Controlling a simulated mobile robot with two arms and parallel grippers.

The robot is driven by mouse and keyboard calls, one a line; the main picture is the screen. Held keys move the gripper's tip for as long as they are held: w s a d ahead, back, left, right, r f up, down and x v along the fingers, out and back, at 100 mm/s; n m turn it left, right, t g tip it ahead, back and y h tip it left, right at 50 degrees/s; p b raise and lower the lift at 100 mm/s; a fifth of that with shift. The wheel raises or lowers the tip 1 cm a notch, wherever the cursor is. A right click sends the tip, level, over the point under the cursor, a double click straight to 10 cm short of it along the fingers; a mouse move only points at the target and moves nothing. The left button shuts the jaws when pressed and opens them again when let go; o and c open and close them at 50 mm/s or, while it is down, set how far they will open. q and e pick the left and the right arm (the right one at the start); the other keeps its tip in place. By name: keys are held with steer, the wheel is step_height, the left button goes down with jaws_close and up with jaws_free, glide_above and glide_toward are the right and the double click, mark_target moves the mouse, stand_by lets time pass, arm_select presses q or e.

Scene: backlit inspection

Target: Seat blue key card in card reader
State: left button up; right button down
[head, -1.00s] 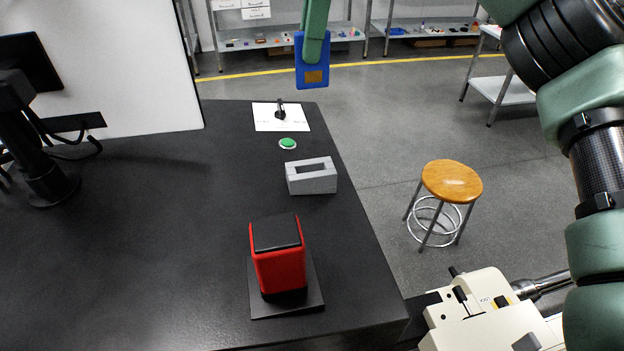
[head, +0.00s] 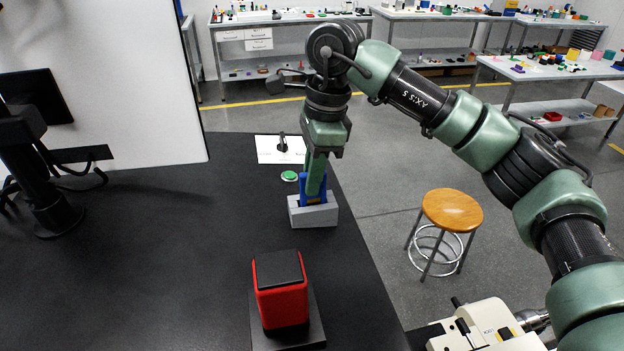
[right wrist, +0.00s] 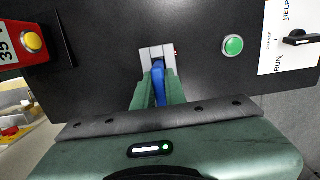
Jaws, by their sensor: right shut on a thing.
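The blue key card (head: 304,193) is upright at the top of the grey card reader (head: 314,216), over its slot. Its lower edge is hidden by the reader's rim and the fingers, so I cannot tell how deep it sits. My right gripper (head: 316,188) points down and is shut on the card. In the right wrist view the card (right wrist: 158,76) shows edge-on between the green fingers (right wrist: 158,94), in line with the pale reader (right wrist: 157,52). My left gripper is not in view.
A red box with a black top (head: 280,290) stands nearer on the dark table (head: 180,260). A green button (head: 289,176) and a white sheet with a black switch (head: 270,150) lie behind the reader. A large white panel (head: 120,80) stands at left. A stool (head: 452,211) stands off the table's right side.

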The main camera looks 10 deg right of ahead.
steer(key=shift+f, duration=0.9)
steer(key=c, duration=1.5)
jaws_free()
steer(key=shift+o, duration=0.2)
steer(key=shift+r, duration=0.5)
steer(key=r, duration=0.3)
steer(key=d+r+b, duration=0.1)
steer(key=r, duration=0.2)
steer(key=r+b, duration=0.1)
steer(key=r, duration=0.2)
steer(key=shift+d+r, duration=0.3)
steer(key=shift+r, duration=0.05)
steer(key=shift+d+r, duration=0.1)
steer(key=shift+r, duration=0.65)
